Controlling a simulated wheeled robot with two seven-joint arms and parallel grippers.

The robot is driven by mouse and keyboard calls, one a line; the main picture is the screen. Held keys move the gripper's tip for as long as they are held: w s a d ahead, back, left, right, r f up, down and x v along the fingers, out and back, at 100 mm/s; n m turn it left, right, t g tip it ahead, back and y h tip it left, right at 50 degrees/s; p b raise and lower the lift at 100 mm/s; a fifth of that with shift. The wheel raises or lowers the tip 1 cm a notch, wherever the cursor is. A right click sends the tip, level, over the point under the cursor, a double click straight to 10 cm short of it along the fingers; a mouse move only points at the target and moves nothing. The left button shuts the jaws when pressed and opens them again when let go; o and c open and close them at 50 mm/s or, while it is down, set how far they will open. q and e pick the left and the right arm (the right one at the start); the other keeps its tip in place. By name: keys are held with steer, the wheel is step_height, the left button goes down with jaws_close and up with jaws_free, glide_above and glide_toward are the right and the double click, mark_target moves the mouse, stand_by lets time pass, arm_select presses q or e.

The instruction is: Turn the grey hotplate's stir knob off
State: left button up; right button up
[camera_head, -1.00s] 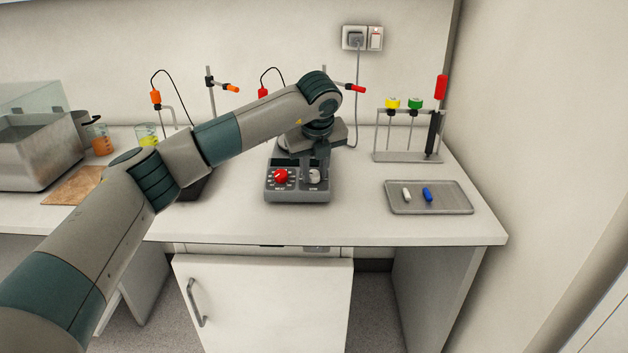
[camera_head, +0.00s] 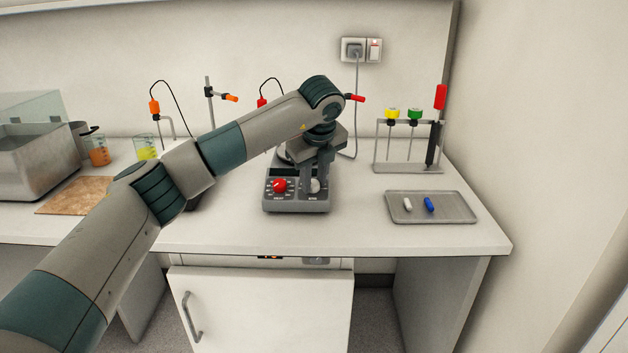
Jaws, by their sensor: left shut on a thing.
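The grey hotplate (camera_head: 297,207) stands near the front of the bench, with its control face toward me. A red knob (camera_head: 280,186) sits on the left of that face. The pale stir knob (camera_head: 316,186) sits on the right, partly hidden by my gripper. My left gripper (camera_head: 315,184) points down in front of the hotplate, shut on the stir knob. Its fingers hide part of the knob, so I cannot read the knob's setting. My arm and gripper cover much of the hotplate's top. My right gripper is not in view.
A metal tray (camera_head: 460,208) with a white and a blue stir bar lies to the right. Behind it stands a rack (camera_head: 408,168) with yellow- and green-capped items. A wall socket (camera_head: 354,50) has a cable hanging down. Beakers (camera_head: 98,152) and a metal bath (camera_head: 38,168) stand left.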

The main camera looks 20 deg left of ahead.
arm_select(q)
steer(key=o, duration=1.1)
steer(key=shift+c, duration=0.2)
steer(key=shift+r, duration=0.1)
steer(key=shift+s+r, duration=0.15)
steer(key=shift+r, duration=0.25)
steer(key=b+v, duration=0.1)
steer(key=v, duration=1.5)
steer(key=shift+r+b, duration=0.2)
steer(key=shift+b, duration=0.15)
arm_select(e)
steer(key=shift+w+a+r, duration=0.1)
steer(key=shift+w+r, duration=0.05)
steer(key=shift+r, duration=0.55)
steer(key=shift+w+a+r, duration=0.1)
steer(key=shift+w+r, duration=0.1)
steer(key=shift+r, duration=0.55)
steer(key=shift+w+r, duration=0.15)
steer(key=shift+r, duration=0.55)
arm_select(q)
steer(key=shift+s, duration=0.1)
steer(key=shift+f, duration=0.1)
